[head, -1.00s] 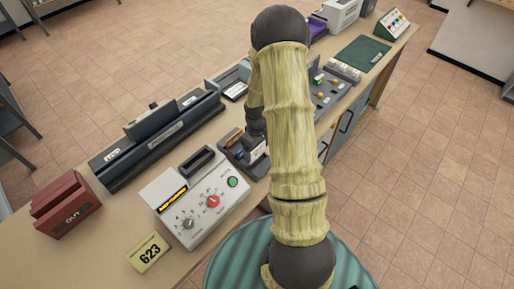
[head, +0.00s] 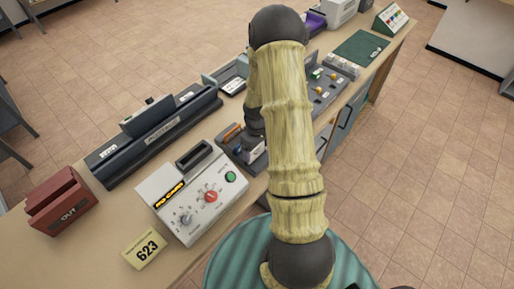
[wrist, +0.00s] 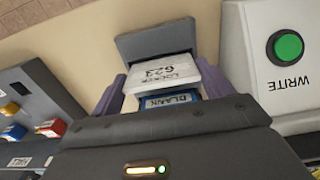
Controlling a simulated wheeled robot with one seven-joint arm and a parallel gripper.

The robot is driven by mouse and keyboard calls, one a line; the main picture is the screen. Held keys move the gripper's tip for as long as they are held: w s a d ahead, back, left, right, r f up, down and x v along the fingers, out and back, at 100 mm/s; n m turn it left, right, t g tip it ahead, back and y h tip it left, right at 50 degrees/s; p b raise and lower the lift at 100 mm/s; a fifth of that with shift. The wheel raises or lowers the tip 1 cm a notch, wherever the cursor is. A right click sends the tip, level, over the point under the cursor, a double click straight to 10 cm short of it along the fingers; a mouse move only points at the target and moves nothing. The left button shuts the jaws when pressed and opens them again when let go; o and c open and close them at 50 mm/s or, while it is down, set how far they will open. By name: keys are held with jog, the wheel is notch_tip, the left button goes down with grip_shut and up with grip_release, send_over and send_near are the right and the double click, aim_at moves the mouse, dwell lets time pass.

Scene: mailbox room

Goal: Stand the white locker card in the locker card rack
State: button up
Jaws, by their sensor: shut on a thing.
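My gripper (wrist: 160,90) has its two purple fingers on either side of a white card (wrist: 165,70) marked LOCKER and a number, and it is shut on it. A blue card (wrist: 170,98) marked BLANK shows just below the white card in the wrist view. A grey block (wrist: 155,40) lies just beyond the white card. In the head view, my arm partly hides the gripper over a small dark holder (head: 228,146) with an orange piece at its back. A long dark rack (head: 155,140) with an upright plate stands left of it; its label is too small to read.
A white machine (head: 190,195) with a green WRITE button (wrist: 288,47) stands close beside my gripper. A dark switch panel (wrist: 35,95) is on the other side. A red OUT tray (head: 62,203) and a yellow 623 plate (head: 145,250) stand on the counter's near left.

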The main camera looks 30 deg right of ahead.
jog(key=shift+w+f+b, duration=0.25)
jog(key=shift+f+b, duration=0.55)
jog(key=shift+f, duration=0.35)
jog(key=o, duration=1)
jog(key=shift+r, duration=0.1)
jog(key=shift+r+p, duration=2.7)
jog(key=shift+r, duration=0.75)
